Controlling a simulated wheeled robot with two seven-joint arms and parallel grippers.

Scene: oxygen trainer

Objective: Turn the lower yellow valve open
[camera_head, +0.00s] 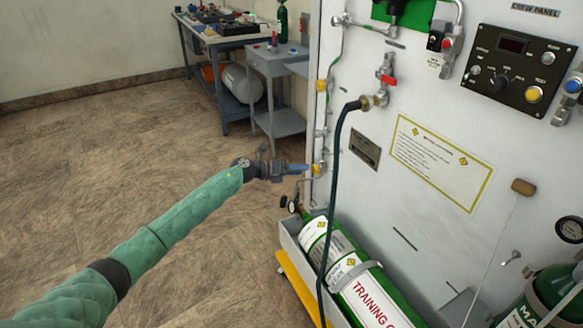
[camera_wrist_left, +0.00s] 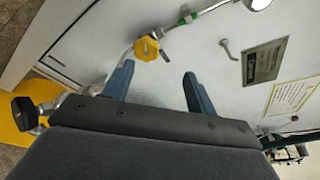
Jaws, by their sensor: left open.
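The lower yellow valve (camera_head: 316,169) is a small knob on the pipe along the left edge of the white panel. In the left wrist view the yellow valve (camera_wrist_left: 146,48) has a lobed rim and sits just beyond the fingertips, nearer the left finger than the right. My left gripper (camera_head: 304,168) is at the panel's edge beside this valve. It is open, with nothing between its two blue fingers (camera_wrist_left: 158,72); whether a finger touches the valve is unclear. An upper yellow valve (camera_head: 321,86) sits higher on the same pipe. My right gripper is not in view.
A dark hose (camera_head: 334,165) hangs down the panel from a fitting with a red handle (camera_head: 387,79). A green training cylinder (camera_head: 366,290) lies in a tray below, beside a yellow bar (camera_head: 298,287). A workbench (camera_head: 200,38) stands behind; the floor at left is clear.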

